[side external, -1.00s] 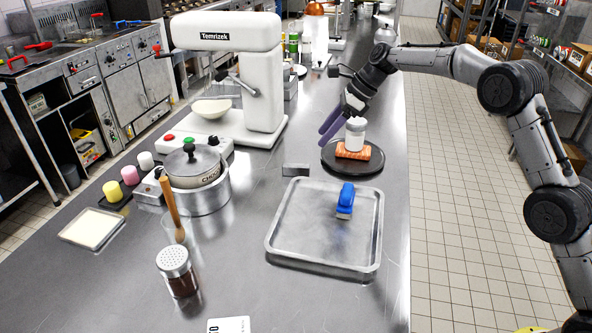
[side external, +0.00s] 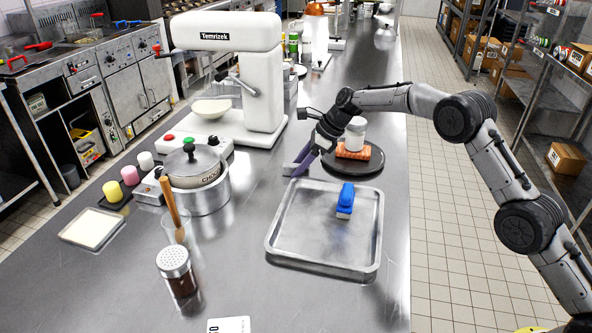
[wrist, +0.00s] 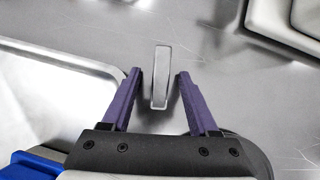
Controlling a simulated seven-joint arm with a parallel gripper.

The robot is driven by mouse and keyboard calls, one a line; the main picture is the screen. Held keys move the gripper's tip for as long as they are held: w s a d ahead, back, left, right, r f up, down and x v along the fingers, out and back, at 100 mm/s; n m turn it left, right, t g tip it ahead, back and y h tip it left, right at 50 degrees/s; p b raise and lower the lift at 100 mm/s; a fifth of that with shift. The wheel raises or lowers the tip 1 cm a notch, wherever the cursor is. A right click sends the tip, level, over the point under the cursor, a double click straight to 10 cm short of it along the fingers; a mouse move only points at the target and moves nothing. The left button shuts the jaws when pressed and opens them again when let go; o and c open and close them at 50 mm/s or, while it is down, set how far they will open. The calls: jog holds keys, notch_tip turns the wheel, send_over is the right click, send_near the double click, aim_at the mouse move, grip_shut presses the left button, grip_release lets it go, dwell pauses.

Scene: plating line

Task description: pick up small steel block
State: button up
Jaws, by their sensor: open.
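The small steel block (wrist: 161,78) is a plain grey bar lying on the steel counter. In the wrist view it sits between and a little beyond the two purple fingers of my gripper (wrist: 158,84), with a gap on each side. In the side view the block (side external: 289,169) shows just left of my gripper (side external: 298,170) and is partly hidden by the fingers. The gripper is open, points down and holds nothing.
A white mixer (side external: 262,90) and a pot (side external: 193,172) stand to the left.

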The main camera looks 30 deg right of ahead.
grip_shut()
dwell(0.3)
jog(key=shift+w+r, duration=0.1)
dwell(1.0)
